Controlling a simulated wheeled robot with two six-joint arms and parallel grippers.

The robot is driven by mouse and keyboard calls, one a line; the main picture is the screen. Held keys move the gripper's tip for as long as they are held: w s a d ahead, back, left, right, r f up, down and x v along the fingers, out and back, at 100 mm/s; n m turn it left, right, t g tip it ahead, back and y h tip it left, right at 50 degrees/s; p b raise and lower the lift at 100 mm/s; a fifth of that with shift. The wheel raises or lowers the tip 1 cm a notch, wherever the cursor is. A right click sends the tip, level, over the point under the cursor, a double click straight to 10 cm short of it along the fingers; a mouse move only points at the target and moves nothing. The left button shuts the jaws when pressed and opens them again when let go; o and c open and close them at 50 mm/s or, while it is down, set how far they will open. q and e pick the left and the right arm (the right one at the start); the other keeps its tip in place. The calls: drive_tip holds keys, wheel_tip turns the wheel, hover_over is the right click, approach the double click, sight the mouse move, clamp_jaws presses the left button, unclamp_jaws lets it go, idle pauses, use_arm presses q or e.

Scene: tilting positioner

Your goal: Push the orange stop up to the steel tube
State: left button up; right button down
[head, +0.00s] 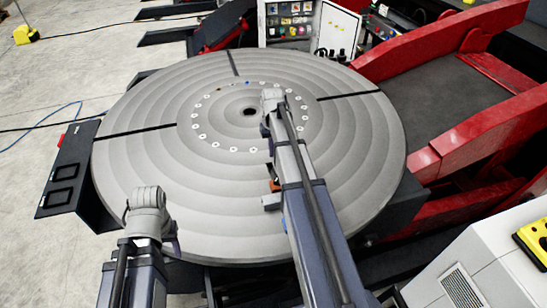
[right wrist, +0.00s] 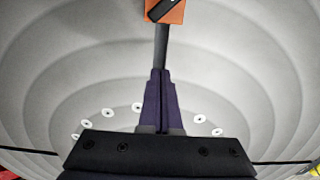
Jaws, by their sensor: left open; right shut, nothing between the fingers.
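The orange stop (right wrist: 165,12) with a dark handle stands on a dark slot at the top edge of the right wrist view. In the head view a sliver of the orange stop (head: 274,185) shows beside my right forearm. A grey piece (head: 270,202) lies just below it; I cannot tell whether it is the steel tube. My right gripper (right wrist: 161,74) is shut and empty, pointing along the slot, apart from the stop. In the head view my right arm hides it. My left gripper (head: 172,245) is open at lower left, mostly hidden behind its wrist.
The round grey turntable (head: 335,150) has dark radial slots and a ring of white-rimmed holes around its hub. Red frame arms (head: 450,45) stand at the right. A black box (head: 65,178) is at the left edge. The left half of the disc is clear.

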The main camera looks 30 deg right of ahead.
sight(278, 187)
wheel_tip(278, 187, down, 9)
drive_tip(key=b, duration=0.8)
drive_tip(key=shift+f+b, duration=0.15)
drive_tip(key=shift+b, duration=0.25)
drive_tip(key=s, duration=0.1)
drive_tip(key=s+a, duration=0.1)
drive_tip(key=s, duration=0.1)
drive_tip(key=shift+s, duration=0.45)
drive_tip(key=shift+s+a, duration=0.2)
drive_tip(key=shift+s, duration=0.5)
drive_tip(key=shift+s+a, duration=0.15)
drive_tip(key=shift+s, duration=0.5)
